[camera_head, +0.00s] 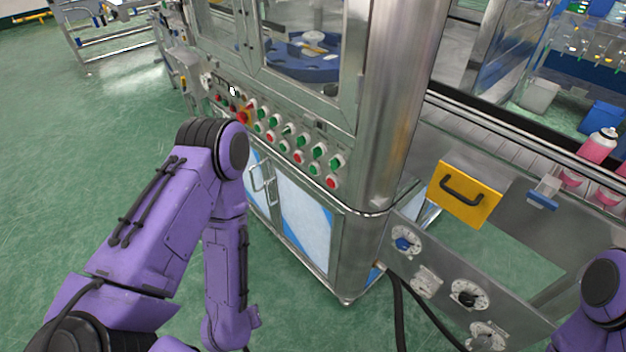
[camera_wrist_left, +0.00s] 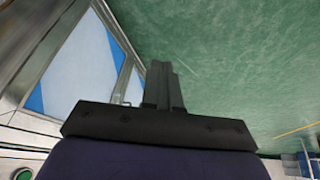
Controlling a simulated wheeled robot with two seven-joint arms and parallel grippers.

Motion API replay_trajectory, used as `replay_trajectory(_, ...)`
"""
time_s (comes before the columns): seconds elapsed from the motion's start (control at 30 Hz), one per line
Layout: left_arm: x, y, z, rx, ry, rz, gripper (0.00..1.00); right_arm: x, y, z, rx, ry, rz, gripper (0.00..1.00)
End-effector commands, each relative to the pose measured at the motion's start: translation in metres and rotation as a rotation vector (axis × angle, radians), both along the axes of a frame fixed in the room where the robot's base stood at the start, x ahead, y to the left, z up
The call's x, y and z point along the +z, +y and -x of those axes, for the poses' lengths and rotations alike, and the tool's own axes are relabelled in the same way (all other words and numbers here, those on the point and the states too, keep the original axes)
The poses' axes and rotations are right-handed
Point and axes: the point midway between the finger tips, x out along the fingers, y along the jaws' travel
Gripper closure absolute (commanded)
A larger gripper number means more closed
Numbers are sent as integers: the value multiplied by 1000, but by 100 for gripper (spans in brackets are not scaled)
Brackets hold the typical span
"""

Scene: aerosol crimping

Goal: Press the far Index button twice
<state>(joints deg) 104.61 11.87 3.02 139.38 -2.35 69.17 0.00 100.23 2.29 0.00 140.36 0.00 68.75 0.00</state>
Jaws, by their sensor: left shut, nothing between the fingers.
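The machine's front button panel (camera_head: 283,135) shows in the head view, right of my left arm. It carries rows of green buttons (camera_head: 319,150) and red buttons (camera_head: 299,157). The labels are too small to read, so I cannot tell which one is the far Index button. My left forearm hangs down in front of the cabinet, below the panel, and its gripper is hard to make out there. In the left wrist view the left gripper (camera_wrist_left: 163,88) is shut and empty, apart from the panel. A green button (camera_wrist_left: 22,175) shows at that view's lower left corner. My right gripper is out of view.
A steel post (camera_head: 400,100) stands right of the panel. A yellow handled plate (camera_head: 464,193) and a conveyor with pink cans (camera_head: 598,147) are at right. Green floor at left is clear.

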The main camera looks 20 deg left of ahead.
Motion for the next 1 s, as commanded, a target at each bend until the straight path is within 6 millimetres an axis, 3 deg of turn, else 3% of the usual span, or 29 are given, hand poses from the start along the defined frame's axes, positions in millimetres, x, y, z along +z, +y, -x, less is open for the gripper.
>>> replay_trajectory(0.03,-23,-9,-22,29,-69,51,100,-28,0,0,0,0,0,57)
replay_trajectory(0.13,-27,-25,-70,31,-227,127,100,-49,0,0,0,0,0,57)
replay_trajectory(0.23,-19,-33,-119,12,-406,167,100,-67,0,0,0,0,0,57)
replay_trajectory(0.37,8,-34,-178,-16,-663,169,100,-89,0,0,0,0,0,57)
replay_trajectory(0.5,54,-19,-230,-29,-956,104,100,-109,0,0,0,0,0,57)
replay_trajectory(0.63,107,5,-258,-18,-1214,-15,100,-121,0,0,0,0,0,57)
replay_trajectory(0.8,166,26,-265,-16,-1432,-224,100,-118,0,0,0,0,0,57)
replay_trajectory(1.0,173,34,-261,-25,-1431,-367,100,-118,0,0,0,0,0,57)
